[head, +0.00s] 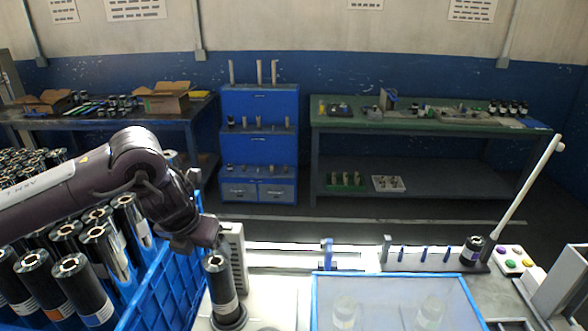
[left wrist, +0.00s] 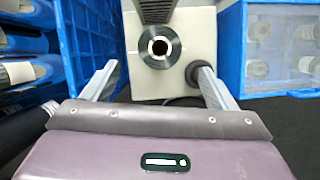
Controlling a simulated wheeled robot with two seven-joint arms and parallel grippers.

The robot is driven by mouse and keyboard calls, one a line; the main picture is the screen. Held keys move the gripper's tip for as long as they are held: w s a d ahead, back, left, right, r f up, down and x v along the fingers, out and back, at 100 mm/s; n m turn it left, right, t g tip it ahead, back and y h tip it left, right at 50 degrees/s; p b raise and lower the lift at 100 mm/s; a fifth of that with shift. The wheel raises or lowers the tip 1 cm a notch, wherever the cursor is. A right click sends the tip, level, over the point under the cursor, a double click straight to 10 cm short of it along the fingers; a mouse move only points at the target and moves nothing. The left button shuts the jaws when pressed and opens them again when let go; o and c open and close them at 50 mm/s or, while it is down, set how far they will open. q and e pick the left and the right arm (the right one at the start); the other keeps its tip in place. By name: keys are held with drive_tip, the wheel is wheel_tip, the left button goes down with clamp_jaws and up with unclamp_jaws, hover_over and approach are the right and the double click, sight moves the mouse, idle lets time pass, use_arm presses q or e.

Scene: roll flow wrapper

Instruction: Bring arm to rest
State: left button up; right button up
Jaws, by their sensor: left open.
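My left arm comes in from the left in the head view, and my left gripper (head: 203,240) hangs over the right edge of the blue crate. A black roll (head: 220,285) with a silver end and a hollow core stands upright on a round base just below and to the right of it. In the left wrist view my left gripper (left wrist: 157,80) is open, its two fingers wide apart with nothing between the tips. The roll (left wrist: 160,47) shows end-on beyond the fingers, apart from them. My right gripper is not in view.
The blue crate (head: 160,290) holds several upright rolls. A blue-rimmed tray (head: 393,274) with clear cups is at front centre. A machine rail (head: 285,246) runs behind it to another roll (head: 471,250). Buttons (head: 514,258) and a slanted white pole (head: 527,190) stand at the right.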

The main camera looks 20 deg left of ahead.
use_arm(q)
drive_tip(key=w+d+f+t+h, duration=0.1)
drive_tip(key=d+f+h, duration=0.15)
drive_tip(key=d, duration=0.75)
drive_tip(key=d+f+t+h, duration=0.1)
drive_tip(key=d+f+h, duration=0.15)
drive_tip(key=d, duration=0.85)
drive_tip(key=s+d+r+n+t+h, duration=0.2)
drive_tip(key=s+d+n+t, duration=0.15)
drive_tip(key=d+n, duration=0.7)
drive_tip(key=s+a+f+n+g+y, duration=0.3)
drive_tip(key=s+a+f+n, duration=0.35)
drive_tip(key=a+n, duration=0.35)
drive_tip(key=s+a+f+n+g+y, duration=0.35)
drive_tip(key=s+a+f+n, duration=0.35)
drive_tip(key=n, duration=0.6)
drive_tip(key=s+a+f+g+b, duration=0.1)
drive_tip(key=s+f, duration=0.1)
drive_tip(key=f, duration=1.4)
drive_tip(key=s+a+f, duration=0.1)
drive_tip(key=s+f, duration=0.1)
drive_tip(key=f, duration=1.4)
drive_tip(key=s+a+f+g, duration=0.1)
drive_tip(key=s+a+f, duration=0.2)
drive_tip(key=s+f, duration=1.4)
drive_tip(key=shift+s+m+g+b, duration=0.3)
drive_tip(key=shift+s+m+b, duration=0.15)
drive_tip(key=shift+s, duration=0.25)
